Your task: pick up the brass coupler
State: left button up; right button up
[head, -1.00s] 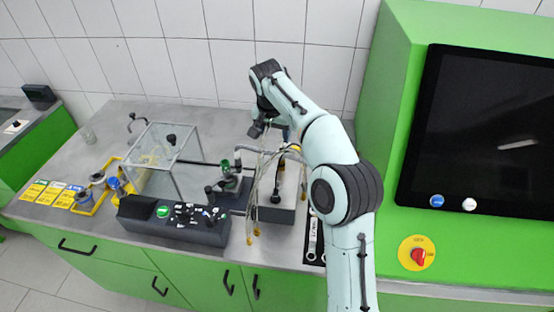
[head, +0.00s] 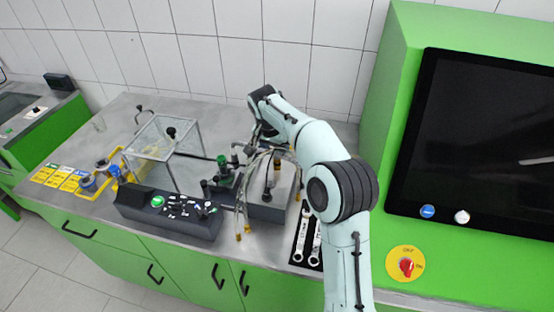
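My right arm reaches in from the bottom right over the bench. Its gripper (head: 262,134) is small and dark above the pump unit, close to the hoses, and its fingers are too unclear to tell open from shut. A small brass-coloured piece (head: 277,163) shows among the hoses on the dark pump block (head: 268,208), below and right of the gripper; I cannot tell if it is the brass coupler. Brass-coloured hose ends (head: 239,236) hang at the block's front left. My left gripper is not in view.
A clear box (head: 165,150) and a black control panel (head: 168,212) stand left of the pump. Yellow trays (head: 98,183) lie further left. Wrenches (head: 304,240) lie right of the block. A green cabinet with a dark screen (head: 480,150) bounds the right side.

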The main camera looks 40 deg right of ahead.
aim_at(277, 154)
jog(key=x, duration=0.6)
jog(key=shift+w+d+r, duration=0.1)
jog(key=shift+w+d, duration=0.1)
jog(key=shift+d, duration=0.05)
jog(key=shift+s, duration=0.1)
jog(key=shift+r, duration=0.1)
grip_shut()
